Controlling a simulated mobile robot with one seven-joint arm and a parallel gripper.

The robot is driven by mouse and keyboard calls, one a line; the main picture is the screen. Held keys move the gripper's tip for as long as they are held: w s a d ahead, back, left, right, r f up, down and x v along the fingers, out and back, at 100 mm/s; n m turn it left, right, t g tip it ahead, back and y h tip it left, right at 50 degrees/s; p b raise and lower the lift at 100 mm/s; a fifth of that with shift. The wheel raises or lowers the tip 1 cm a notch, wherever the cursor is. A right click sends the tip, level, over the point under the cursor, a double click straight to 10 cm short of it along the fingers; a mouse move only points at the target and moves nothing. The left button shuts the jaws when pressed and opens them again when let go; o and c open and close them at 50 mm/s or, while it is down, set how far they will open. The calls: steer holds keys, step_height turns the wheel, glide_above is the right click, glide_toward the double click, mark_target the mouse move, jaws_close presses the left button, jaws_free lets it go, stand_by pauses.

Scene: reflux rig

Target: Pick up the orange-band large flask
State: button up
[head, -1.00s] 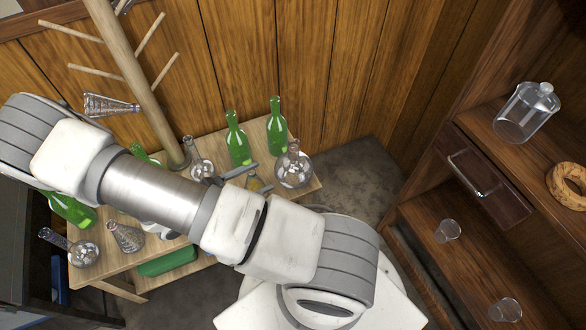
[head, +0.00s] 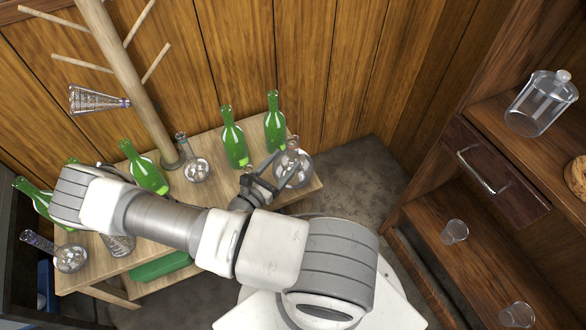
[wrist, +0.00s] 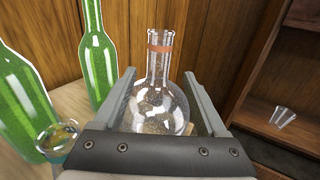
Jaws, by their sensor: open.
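The orange-band large flask (wrist: 160,105) stands upright in the middle of the wrist view. It is clear glass with a round body and an orange band round its neck. In the head view the flask (head: 294,170) is at the right end of the wooden table, partly behind my fingers. My gripper (wrist: 159,76) is open, with one finger to each side of the flask in the wrist view. I cannot tell how far the fingers reach along its body. In the head view my gripper (head: 272,172) is at the flask's left side.
Two green bottles (head: 234,140) (head: 275,122) stand close behind and left of the flask. A small flask with a teal rim (wrist: 57,138) is left of my gripper in the wrist view. The wooden table (head: 215,141) holds more glassware. A shelf unit (head: 400,215) stands right.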

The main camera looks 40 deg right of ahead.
mark_target(297, 147)
steer(key=x, duration=0.3)
steer(key=b+x, duration=0.2)
steer(key=x, duration=0.2)
steer(key=shift+w+f, duration=0.1)
steer(key=shift+f, duration=0.1)
steer(key=shift+w+d+r, duration=0.1)
steer(key=shift+w+d, duration=0.1)
steer(key=shift+d, duration=0.35)
jaws_close()
stand_by(0.7)
